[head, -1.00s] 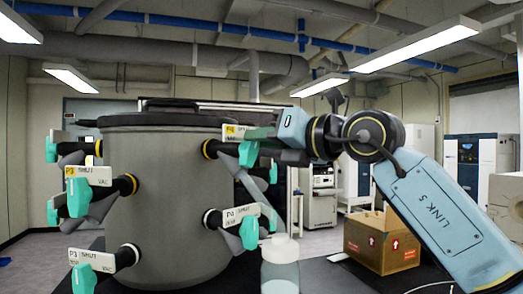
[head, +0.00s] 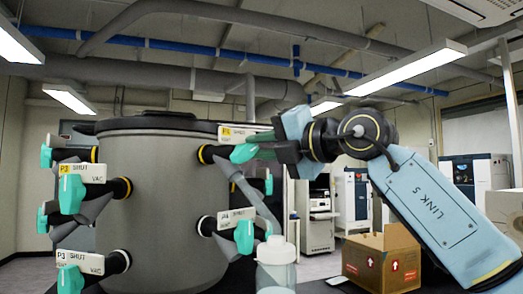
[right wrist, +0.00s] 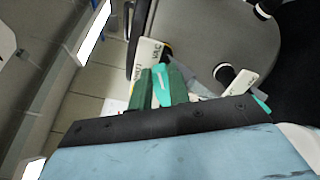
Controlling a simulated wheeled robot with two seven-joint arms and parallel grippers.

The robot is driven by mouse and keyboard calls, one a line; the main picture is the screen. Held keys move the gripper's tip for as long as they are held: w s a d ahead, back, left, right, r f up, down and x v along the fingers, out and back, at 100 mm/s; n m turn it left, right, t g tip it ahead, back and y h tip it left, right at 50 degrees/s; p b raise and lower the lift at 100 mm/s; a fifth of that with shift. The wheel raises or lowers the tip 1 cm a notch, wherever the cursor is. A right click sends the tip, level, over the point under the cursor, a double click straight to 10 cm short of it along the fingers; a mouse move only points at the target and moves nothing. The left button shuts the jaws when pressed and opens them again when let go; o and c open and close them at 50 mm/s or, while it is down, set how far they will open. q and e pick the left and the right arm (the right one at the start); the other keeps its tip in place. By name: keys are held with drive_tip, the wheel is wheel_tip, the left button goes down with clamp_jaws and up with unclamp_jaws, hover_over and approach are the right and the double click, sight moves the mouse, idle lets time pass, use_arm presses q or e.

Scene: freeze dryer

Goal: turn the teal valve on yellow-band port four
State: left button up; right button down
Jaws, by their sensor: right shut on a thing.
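The yellow-band port (head: 207,154) is at the upper right of the grey drum, with a white label (head: 240,133) that has a yellow tag; its number is too small to read surely. Its teal valve handle (head: 243,153) lies slanted, close to level. My right gripper (head: 272,146) comes from the right and is shut on this handle. My left gripper is not in view.
Below is a white-band port with a teal handle (head: 244,236). Several more valves (head: 72,190) stick out at the drum's left. An open cardboard box (head: 381,262) stands at the right.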

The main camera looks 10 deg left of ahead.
idle(0.4)
drive_tip(key=c, duration=1.3)
unclamp_jaws()
drive_tip(key=b+v, duration=0.4)
drive_tip(key=v, duration=0.9)
drive_tip(key=shift+s+d+b, duration=0.15)
drive_tip(key=shift+d+b, duration=0.05)
drive_tip(key=shift+b, duration=0.15)
